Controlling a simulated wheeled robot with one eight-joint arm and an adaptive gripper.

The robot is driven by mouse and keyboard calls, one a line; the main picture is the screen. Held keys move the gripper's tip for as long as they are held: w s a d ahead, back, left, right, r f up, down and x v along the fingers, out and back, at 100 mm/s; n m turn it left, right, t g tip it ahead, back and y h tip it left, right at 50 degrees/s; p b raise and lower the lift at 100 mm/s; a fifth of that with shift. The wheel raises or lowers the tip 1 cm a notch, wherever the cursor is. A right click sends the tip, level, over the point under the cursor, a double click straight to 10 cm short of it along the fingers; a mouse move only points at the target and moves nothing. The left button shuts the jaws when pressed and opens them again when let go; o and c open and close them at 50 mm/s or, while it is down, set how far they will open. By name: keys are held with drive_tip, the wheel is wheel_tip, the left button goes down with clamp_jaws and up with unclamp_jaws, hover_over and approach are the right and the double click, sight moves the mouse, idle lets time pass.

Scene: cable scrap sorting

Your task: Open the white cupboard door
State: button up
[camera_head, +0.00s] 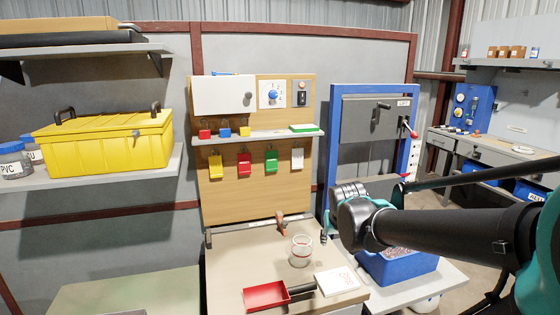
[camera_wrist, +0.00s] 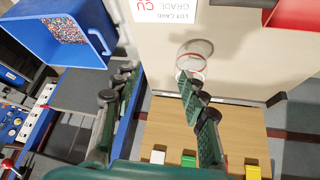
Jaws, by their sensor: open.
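The white cupboard door (camera_head: 222,96) is at the upper left of the wooden backboard in the head view. It looks shut, and a small grey knob (camera_head: 248,97) sits near its right side. The door does not show in the wrist view. My gripper (camera_wrist: 155,78) is open with nothing between its fingers in the wrist view. It is low and to the right of the cupboard, away from the door, above the bench area near the clear jar (camera_wrist: 194,57). In the head view my arm's wrist hides most of the gripper.
A shelf (camera_head: 270,134) with small coloured blocks runs below the cupboard, with several coloured tags hanging under it. The bench (camera_head: 225,262) holds the jar, a red scoop (camera_head: 266,295) and a white card (camera_head: 336,282). A blue bin (camera_head: 400,268) stands right.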

drive_tip(key=s+d+f+g, duration=0.2)
drive_tip(key=s+f, duration=0.9)
drive_tip(key=s, duration=0.1)
wheel_tip(320, 180, up, 58)
drive_tip(key=n+t+y, duration=0.3)
drive_tip(key=t+y, duration=0.1)
drive_tip(key=t, duration=0.5)
hover_over(249, 93)
drive_tip(key=s+d, duration=0.2)
drive_tip(key=s, duration=0.6)
drive_tip(key=s+d, duration=0.3)
drive_tip(key=s, duration=0.5)
drive_tip(key=x, duration=1.1)
drive_tip(key=a+x, duration=0.1)
drive_tip(key=x, duration=0.5)
drive_tip(key=shift+f, duration=0.35)
clamp_jaws()
